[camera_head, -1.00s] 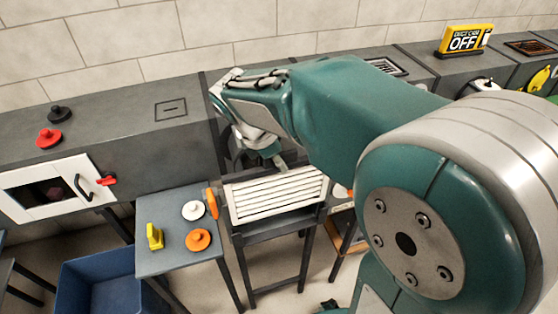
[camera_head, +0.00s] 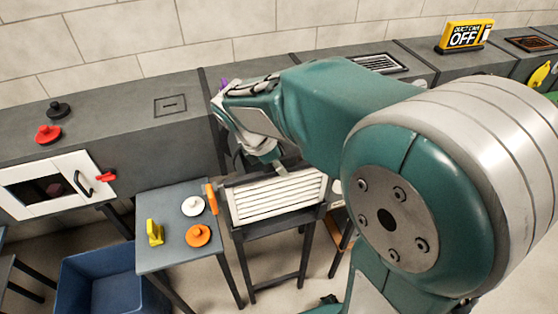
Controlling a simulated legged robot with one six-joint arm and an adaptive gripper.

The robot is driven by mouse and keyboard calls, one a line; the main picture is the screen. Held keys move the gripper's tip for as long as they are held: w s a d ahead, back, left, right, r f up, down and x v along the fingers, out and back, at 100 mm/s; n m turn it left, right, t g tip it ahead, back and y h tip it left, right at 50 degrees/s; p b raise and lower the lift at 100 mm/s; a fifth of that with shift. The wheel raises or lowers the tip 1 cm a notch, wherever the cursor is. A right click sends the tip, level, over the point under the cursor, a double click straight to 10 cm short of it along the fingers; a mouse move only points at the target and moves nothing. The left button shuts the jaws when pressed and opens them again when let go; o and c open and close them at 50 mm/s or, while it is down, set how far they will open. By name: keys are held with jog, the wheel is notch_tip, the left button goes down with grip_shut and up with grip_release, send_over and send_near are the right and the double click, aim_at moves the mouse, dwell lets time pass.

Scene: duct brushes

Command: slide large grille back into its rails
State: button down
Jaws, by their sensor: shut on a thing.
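The large grille (camera_head: 275,198), a white slatted panel, is tilted at the front of the grey duct, above a dark stand. My gripper (camera_head: 276,165) is at its upper edge, pointing down, and is shut on it. My wrist and forearm cover the duct behind, so the rails and the exact grip are hidden. I cannot tell whether the grille touches the rails.
A small grey table (camera_head: 178,258) at left holds a yellow clamp (camera_head: 155,232), white knob (camera_head: 193,206), orange knob (camera_head: 198,236) and orange-handled tool (camera_head: 211,198). A blue bin (camera_head: 95,280) stands on the floor. A yellow "OFF" sign (camera_head: 465,37) stands on the duct.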

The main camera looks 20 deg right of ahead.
aim_at(279, 187)
jog(key=shift+s+f, duration=0.15)
jog(key=shift+f, duration=1.6)
jog(key=shift+s+f, duration=0.1)
jog(key=shift+f, duration=1.6)
jog(key=c, duration=0.6)
grip_release()
jog(key=shift+c, duration=0.2)
jog(key=shift+w+d+f, duration=0.1)
jog(key=shift+w, duration=0.15)
